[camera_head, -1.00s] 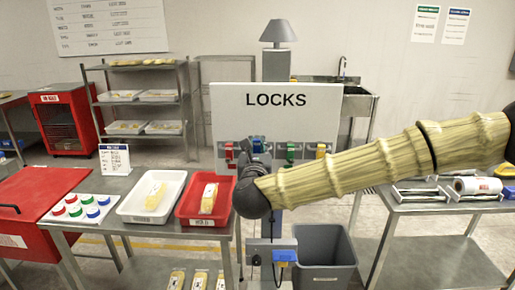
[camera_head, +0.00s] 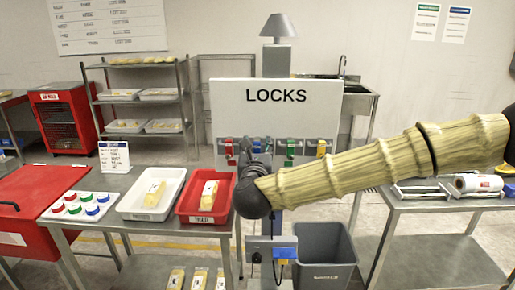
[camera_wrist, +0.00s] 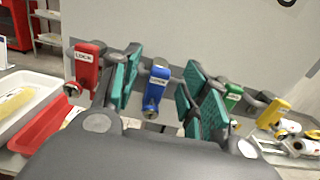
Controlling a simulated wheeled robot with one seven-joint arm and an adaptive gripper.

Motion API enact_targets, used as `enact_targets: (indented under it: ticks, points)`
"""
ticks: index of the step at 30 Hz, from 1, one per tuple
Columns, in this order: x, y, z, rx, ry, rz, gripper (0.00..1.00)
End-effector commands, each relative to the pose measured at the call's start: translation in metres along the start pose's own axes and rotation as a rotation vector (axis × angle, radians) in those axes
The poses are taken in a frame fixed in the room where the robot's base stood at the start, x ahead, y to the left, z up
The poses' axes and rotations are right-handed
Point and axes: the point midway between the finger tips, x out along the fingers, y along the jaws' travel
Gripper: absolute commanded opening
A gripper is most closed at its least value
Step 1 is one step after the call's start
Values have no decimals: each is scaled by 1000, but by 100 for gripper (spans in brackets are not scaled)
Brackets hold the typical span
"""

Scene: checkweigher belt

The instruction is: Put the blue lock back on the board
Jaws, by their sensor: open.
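The white board (camera_head: 225,100) headed LOCKS stands upright with a row of padlocks along its lower rail. The blue lock (camera_wrist: 156,88) shows upright in the wrist view, at the rail among the others; its exact seat on its hook is hard to make out. My gripper (camera_wrist: 162,64) is open, with its teal pads on either side of the blue lock and gaps between. In the head view my gripper (camera_head: 256,158) is at the board's lower edge, and my arm hides much of that area.
A red lock (camera_wrist: 86,65) hangs left of the gripper; a green lock (camera_wrist: 233,97) and a yellow lock (camera_wrist: 272,113) hang right, close to the fingers.

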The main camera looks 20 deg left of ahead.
Motion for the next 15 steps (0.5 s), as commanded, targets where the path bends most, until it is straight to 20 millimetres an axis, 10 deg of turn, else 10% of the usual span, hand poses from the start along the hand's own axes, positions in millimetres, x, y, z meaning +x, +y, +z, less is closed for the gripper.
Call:
enact_targets:
  ticks: [15]
  points:
    - [-70, 0, 0, 1, 1, 2, 45]
